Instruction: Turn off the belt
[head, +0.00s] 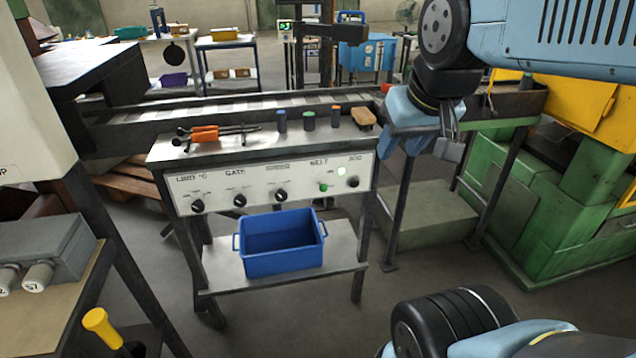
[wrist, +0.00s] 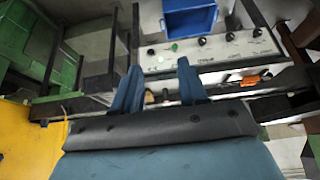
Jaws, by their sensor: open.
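The pale control panel (head: 300,183) is on the front of a metal stand. It carries several black knobs. A green button (head: 323,187) sits near its right end, below a label that seems to read BELT. A pale round lamp (head: 341,170) is just above and right of it, and a black knob (head: 352,181) is further right. The green button also shows in the wrist view (wrist: 174,47). My gripper (head: 401,142) is open, right of the panel and apart from it. In the wrist view, nothing shows held between my fingertips (wrist: 158,68).
A blue crate (head: 283,262) is on the shelf below. A conveyor (head: 240,104) runs behind. A green machine (head: 545,190) stands at right.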

